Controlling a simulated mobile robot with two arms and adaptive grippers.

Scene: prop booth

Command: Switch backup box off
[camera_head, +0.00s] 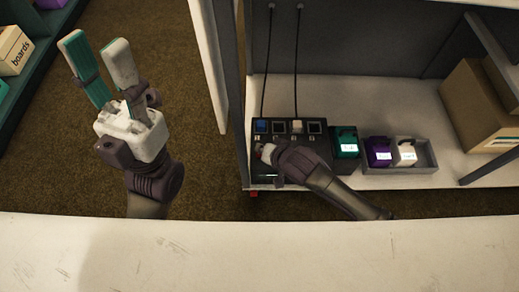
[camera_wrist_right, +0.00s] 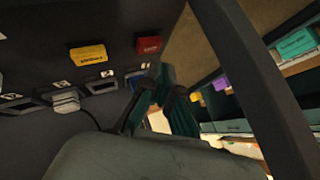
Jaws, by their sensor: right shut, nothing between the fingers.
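A dark box (camera_head: 318,140) with a row of sockets stands on the white shelf in the head view. A blue plug (camera_head: 262,126) and a white plug (camera_head: 297,126) sit in its row, and cords hang above. The right wrist view shows a yellow labelled block (camera_wrist_right: 88,54) and a red block (camera_wrist_right: 150,45) on a dark face; I cannot read their lettering. My right gripper (camera_wrist_right: 165,92) is shut and empty, close to this face beside the red block; contact is unclear. My arm hides part of the box. My left gripper (camera_head: 96,44) is open and empty, raised at the left.
A teal block (camera_head: 346,141) stands right of the box. A grey tray (camera_head: 425,164) holds a purple and a white block. A cardboard box (camera_head: 478,105) is further right. A pale panel (camera_head: 209,65) stands between my two arms. A pale surface (camera_head: 260,258) spans the front.

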